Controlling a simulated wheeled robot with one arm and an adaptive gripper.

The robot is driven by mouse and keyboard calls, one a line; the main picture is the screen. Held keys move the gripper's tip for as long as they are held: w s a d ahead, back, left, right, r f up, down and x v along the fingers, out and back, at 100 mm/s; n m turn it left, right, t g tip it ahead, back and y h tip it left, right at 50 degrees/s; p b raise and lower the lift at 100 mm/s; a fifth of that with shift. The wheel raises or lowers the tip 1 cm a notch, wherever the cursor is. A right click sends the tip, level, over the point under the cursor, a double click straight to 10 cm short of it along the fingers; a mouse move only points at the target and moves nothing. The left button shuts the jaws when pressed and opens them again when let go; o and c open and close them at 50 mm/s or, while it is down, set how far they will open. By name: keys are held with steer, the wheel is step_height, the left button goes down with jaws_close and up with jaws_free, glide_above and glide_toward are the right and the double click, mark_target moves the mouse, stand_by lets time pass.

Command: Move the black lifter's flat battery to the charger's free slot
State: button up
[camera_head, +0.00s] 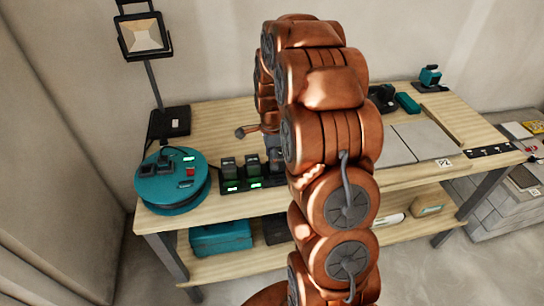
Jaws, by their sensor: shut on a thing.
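The charger (233,188) is a long black strip on the workbench. Upright dark batteries stand in it, two at its left end (228,167) (252,164), with green lights at their feet. My gripper (274,159) is mostly hidden behind my copper arm; a grey part shows over the charger's right section. It is shut on a battery, low at the charger; whether that battery is seated cannot be told. A black tool (383,97), probably the black lifter, stands at the back right of the arm, partly hidden.
A teal cable reel (172,184) stands left of the charger, a work lamp (144,36) behind it. Right of the arm are a teal block (407,103), a teal tool (430,76) and grey tiles (424,139). A lower shelf holds a teal case (220,238).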

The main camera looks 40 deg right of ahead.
steer(key=shift+f+b, duration=0.35)
steer(key=shift+f, duration=0.3)
stand_by(0.4)
steer(key=o, duration=1.2)
steer(key=shift+o, duration=0.2)
steer(key=shift+r, duration=0.1)
step_height(320, 180, up, 12)
steer(key=shift+f, duration=0.1)
steer(key=s+a+r+n, duration=0.4)
steer(key=s+a+n, duration=0.8)
steer(key=s+a, duration=0.25)
steer(key=s+a+n+g, duration=0.1)
steer(key=s+a+n, duration=0.1)
steer(key=s+n, duration=0.3)
steer(key=s+a+f+n, duration=0.1)
steer(key=s+a+n, duration=0.2)
steer(key=s, duration=0.8)
steer(key=n, duration=0.2)
steer(key=shift+s+n+g, duration=0.25)
steer(key=shift+n+g, duration=0.05)
steer(key=shift+g, duration=0.1)
